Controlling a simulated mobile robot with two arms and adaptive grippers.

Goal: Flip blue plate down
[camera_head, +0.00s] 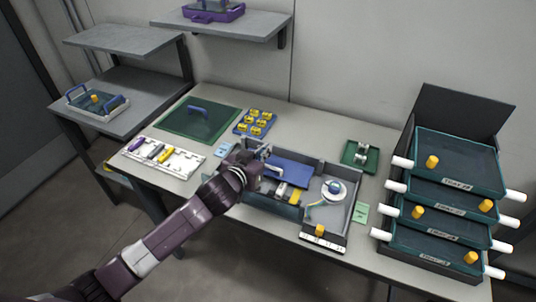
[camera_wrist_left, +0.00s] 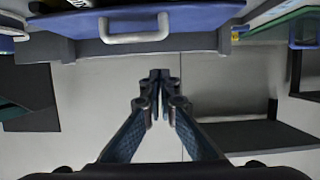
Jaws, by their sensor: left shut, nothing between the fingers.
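The blue plate (camera_head: 290,170) is in the grey open box (camera_head: 331,226) on the table, behind a row of white and yellow pieces. In the left wrist view, a blue panel (camera_wrist_left: 190,18) with a pale handle (camera_wrist_left: 134,38) runs across the top; it looks like the same plate. My left gripper (camera_head: 262,160) is at the left end of the box, close to the plate. Its fingertips (camera_wrist_left: 160,75) are together and empty, apart from the handle in the picture. The arm hides part of the box's left side. My right gripper is not in view.
A white spool (camera_head: 334,189) sits in the box's right part. A white tray (camera_head: 180,160) and a green mat (camera_head: 190,125) lie to the left. A blue tray with several yellow pieces (camera_head: 254,122) stands behind. Stacked green trays (camera_head: 450,165) stand on the right.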

